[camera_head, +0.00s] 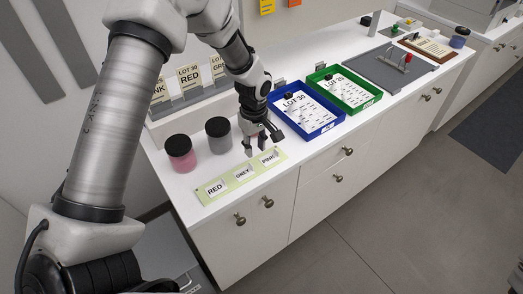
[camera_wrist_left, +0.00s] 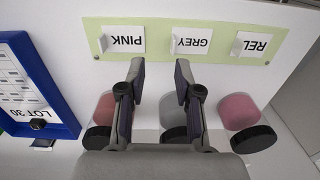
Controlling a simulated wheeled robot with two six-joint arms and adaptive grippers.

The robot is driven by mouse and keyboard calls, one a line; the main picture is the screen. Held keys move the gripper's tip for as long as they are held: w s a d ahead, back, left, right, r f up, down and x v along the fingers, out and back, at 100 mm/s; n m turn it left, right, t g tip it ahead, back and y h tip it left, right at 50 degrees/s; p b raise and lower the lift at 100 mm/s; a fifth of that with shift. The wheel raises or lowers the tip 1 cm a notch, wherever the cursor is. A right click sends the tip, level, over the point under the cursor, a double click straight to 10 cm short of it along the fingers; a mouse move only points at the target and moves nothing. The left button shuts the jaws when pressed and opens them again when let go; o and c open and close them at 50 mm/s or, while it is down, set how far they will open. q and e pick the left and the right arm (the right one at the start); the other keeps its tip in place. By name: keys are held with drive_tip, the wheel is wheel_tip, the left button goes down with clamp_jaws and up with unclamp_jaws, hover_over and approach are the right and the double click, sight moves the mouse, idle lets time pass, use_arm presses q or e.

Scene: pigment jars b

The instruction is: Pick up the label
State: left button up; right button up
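A pale green strip (camera_head: 228,187) lies on the white counter near its front edge. It carries three white labels: RED (camera_head: 215,189), GREY (camera_head: 243,174) and PINK (camera_head: 269,157). In the left wrist view the strip (camera_wrist_left: 180,62) bears PINK (camera_wrist_left: 123,41), GREY (camera_wrist_left: 192,42) and RED (camera_wrist_left: 253,45), each with a small white tab. My left gripper (camera_head: 262,148) is open and empty, fingers pointing down, close to the PINK end. In the wrist view the gripper (camera_wrist_left: 160,72) lies between PINK and GREY, apart from both. My right gripper is not in view.
A pink jar (camera_head: 180,155) and a grey jar (camera_head: 218,136) stand behind the strip; the wrist view shows a third jar (camera_wrist_left: 104,106) partly behind a finger. A blue tray (camera_head: 312,132) and a green tray (camera_head: 367,104) stand to the right. Lot cards (camera_head: 188,78) stand behind.

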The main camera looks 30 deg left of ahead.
sight(252, 166)
use_arm(q)
drive_tip(key=shift+w+f, duration=0.15)
drive_tip(key=shift+f, duration=0.25)
drive_tip(key=s+p, duration=0.1)
drive_tip(key=s, duration=0.1)
drive_tip(key=s+f+p, duration=0.1)
drive_tip(key=s, duration=0.1)
drive_tip(key=shift+s+f+p, duration=0.1)
drive_tip(key=shift+f+p, duration=0.05)
drive_tip(key=shift+p, duration=0.15)
drive_tip(key=shift+d+f, duration=0.1)
drive_tip(key=shift+f, duration=0.75)
drive_tip(key=w+f, duration=0.2)
drive_tip(key=shift+d+f+p, duration=0.1)
drive_tip(key=shift+f+p, duration=0.2)
drive_tip(key=shift+w+f, duration=0.15)
drive_tip(key=shift+w, duration=0.05)
drive_tip(key=shift+s+r, duration=0.35)
drive_tip(key=shift+s, duration=0.2)
clamp_jaws()
drive_tip(key=shift+w+f, duration=0.1)
drive_tip(key=shift+w, duration=0.15)
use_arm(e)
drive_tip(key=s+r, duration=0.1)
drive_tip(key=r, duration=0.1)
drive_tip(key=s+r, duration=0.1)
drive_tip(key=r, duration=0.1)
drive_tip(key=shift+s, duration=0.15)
